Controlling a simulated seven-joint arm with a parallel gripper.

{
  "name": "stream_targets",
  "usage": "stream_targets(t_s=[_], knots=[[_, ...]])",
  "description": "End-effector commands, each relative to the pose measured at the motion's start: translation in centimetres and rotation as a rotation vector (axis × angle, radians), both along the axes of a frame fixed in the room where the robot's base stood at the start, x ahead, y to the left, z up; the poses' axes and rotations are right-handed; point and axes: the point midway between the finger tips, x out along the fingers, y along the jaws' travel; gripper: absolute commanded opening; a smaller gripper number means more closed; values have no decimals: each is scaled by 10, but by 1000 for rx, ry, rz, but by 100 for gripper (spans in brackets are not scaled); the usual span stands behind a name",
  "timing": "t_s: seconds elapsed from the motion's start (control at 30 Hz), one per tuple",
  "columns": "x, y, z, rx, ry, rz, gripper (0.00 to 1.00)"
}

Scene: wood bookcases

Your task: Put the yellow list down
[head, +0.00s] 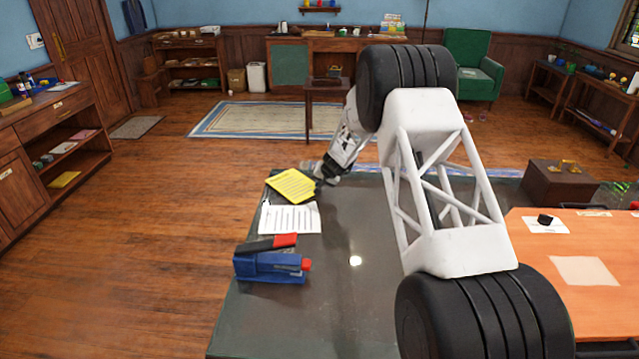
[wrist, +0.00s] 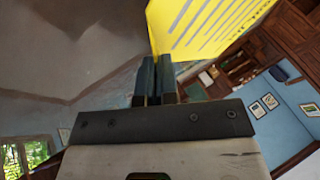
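The yellow list (head: 291,186) is a sheet with dark printed lines. In the head view it shows over the far left corner of the dark table (head: 325,315), tilted. I cannot tell whether it touches the tabletop. My gripper (head: 319,173) is at the list's right edge. In the wrist view the two fingers (wrist: 154,75) are close together, with the yellow list (wrist: 205,25) at their tips, so my gripper appears shut on it. The exact grip point is partly hidden by the fingers.
A white lined sheet (head: 290,218) lies on the table just in front of the yellow list. A blue and red stapler (head: 270,265) lies nearer. The table's middle is clear. An orange surface (head: 590,310) and a brown box (head: 560,186) are at the right.

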Motion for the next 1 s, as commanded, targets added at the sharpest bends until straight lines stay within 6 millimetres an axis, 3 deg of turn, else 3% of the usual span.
stream_targets(t_s=[0.33, 0.53, 1.0], knots=[[0, 0, -8, 0, 0, -1, 0], [0, 0, -8, 0, 0, 0, 27], [0, 0, -1, 0, 0, 1, 27]])
